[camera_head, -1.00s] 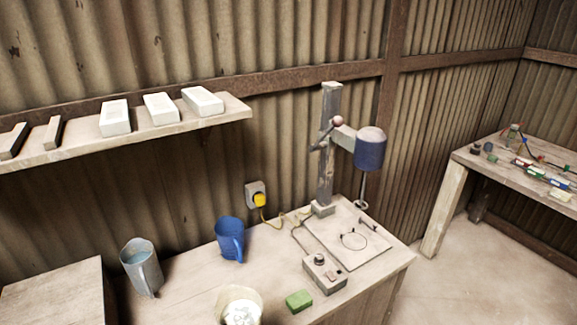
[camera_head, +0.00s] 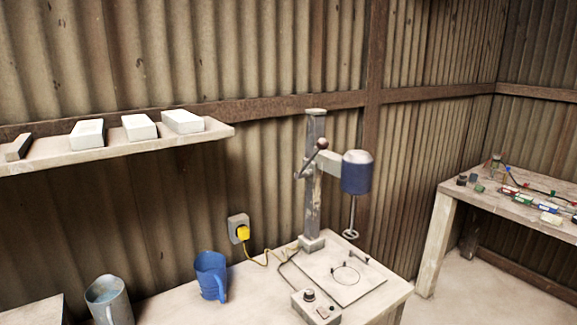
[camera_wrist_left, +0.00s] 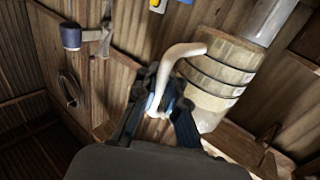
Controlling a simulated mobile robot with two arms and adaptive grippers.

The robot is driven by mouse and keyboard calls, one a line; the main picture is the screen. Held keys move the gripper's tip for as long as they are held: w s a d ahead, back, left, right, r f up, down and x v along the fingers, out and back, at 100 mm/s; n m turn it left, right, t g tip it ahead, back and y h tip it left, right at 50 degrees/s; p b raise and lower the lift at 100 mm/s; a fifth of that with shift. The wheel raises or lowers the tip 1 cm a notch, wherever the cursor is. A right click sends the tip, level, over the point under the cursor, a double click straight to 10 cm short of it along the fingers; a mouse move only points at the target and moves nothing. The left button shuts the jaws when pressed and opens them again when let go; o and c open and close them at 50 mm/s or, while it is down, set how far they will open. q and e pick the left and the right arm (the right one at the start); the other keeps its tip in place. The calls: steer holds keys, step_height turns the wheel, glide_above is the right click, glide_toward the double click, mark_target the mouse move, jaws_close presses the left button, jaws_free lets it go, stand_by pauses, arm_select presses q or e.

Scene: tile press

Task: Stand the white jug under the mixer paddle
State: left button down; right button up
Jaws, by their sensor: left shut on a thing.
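The white jug (camera_wrist_left: 214,82), cream with darker bands, shows tilted in the left wrist view. My left gripper (camera_wrist_left: 160,108) is shut on its white curved handle (camera_wrist_left: 172,65). The jug and both my grippers are out of the head view. The mixer stands at the right of the bench, with a blue motor head (camera_head: 356,172) on a grey post (camera_head: 313,190). Its paddle (camera_head: 350,234) hangs above a base board (camera_head: 362,289) marked with a ring (camera_head: 345,276). The space under the paddle is empty. The motor head also shows in the left wrist view (camera_wrist_left: 72,37).
A blue jug (camera_head: 211,276) and a grey jug (camera_head: 108,301) stand on the bench left of the mixer. A control box (camera_head: 316,307) sits in front of the base board. A yellow plug (camera_head: 243,233) is on the wall. A shelf (camera_head: 110,147) holds white blocks.

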arm_select(q)
steer(key=shift+r, duration=0.15)
stand_by(0.4)
steer(key=w+d+m+h+p, duration=0.1)
steer(key=d+h+p, duration=0.1)
steer(key=d+p, duration=0.2)
steer(key=w+d+f+m+h+p, duration=0.1)
steer(key=d+m+h+p, duration=0.1)
steer(key=d+p, duration=0.3)
steer(key=d+h, duration=0.1)
steer(key=d, duration=0.2)
steer(key=shift+w+g+p, duration=0.3)
steer(key=shift+w, duration=0.1)
steer(key=shift+d, duration=0.1)
